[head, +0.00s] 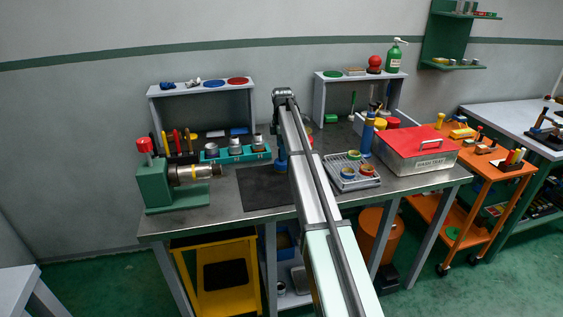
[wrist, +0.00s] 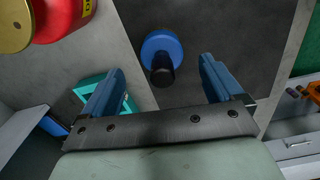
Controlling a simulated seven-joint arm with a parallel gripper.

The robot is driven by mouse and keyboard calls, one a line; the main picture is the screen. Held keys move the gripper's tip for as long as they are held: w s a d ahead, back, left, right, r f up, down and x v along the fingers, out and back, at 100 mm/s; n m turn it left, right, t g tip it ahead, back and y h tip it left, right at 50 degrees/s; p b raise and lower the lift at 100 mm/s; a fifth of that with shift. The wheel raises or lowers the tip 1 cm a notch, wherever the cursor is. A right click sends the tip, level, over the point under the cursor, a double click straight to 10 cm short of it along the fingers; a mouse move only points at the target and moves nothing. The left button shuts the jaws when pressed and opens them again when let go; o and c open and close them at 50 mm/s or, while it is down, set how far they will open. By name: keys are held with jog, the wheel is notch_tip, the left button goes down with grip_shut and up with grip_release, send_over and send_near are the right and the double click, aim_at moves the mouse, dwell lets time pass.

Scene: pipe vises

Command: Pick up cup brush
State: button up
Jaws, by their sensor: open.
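A round blue piece with a short black stem, which looks like the cup brush (wrist: 163,52), is on or over the dark mat (wrist: 215,35) in the wrist view. My gripper (wrist: 158,82) is open, its two blue fingers wide apart. In that view the brush shows between and slightly beyond the fingertips, and neither finger touches it. In the head view my gripper (head: 281,158) is over the back of the dark mat (head: 262,190). I cannot make out the brush there; my arm covers part of that area.
A teal holder (head: 210,155) with several cups stands left of my gripper, and a green vise (head: 155,187) at the bench's left end. A wire tray (head: 345,183) and a red-lidded wash tray (head: 415,140) stand to the right. A red can (wrist: 62,18) is near in the wrist view.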

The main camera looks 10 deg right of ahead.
jog(key=shift+s+a+f, duration=0.1)
jog(key=shift+a+f, duration=0.05)
jog(key=shift+f, duration=2.45)
jog(key=shift+c, duration=0.2)
jog(key=c, duration=1)
